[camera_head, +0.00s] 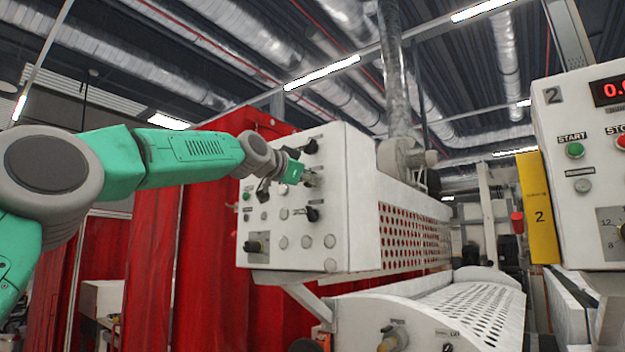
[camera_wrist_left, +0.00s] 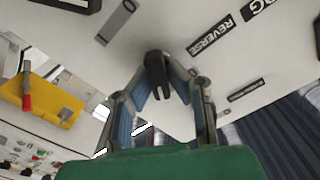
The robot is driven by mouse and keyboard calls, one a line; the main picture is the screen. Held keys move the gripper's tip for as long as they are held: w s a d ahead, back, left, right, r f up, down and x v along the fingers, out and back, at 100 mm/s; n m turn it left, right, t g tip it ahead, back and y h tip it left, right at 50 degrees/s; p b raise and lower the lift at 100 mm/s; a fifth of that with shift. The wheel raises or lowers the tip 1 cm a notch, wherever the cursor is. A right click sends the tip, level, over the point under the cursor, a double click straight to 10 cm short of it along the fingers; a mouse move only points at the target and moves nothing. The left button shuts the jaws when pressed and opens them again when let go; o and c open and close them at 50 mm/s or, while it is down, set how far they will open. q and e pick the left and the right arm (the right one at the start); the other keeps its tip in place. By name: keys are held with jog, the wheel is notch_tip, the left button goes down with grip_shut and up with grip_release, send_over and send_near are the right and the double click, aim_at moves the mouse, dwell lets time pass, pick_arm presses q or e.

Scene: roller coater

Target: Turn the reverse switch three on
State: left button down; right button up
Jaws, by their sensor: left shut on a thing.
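The white control panel (camera_head: 325,240) on the machine carries several black rotary switches and small buttons. My left arm reaches in from the left, and its gripper (camera_head: 304,177) is at the panel's front face, near the upper right. In the left wrist view, the gripper fingers (camera_wrist_left: 160,98) close around a black switch knob (camera_wrist_left: 156,68) on the white panel. A label reading REVERSE (camera_wrist_left: 211,38) is beside it. Another black switch (camera_head: 311,146) is above the gripper and one (camera_head: 312,214) is below it. Which number the held switch has cannot be read. My right gripper is not seen.
A lower-left knob (camera_head: 257,245) sits on the same panel. At right stands a second panel (camera_head: 560,110) with a green start button (camera_head: 574,150) and a yellow plate (camera_head: 538,208). A red curtain (camera_head: 205,250) hangs behind my arm. A perforated guard (camera_head: 470,308) lies below.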

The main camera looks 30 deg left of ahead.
pick_arm(q)
jog(key=shift+f, duration=0.1)
jog(key=c, duration=1.5)
grip_release()
jog(key=shift+c, duration=0.2)
jog(key=shift+a, duration=0.1)
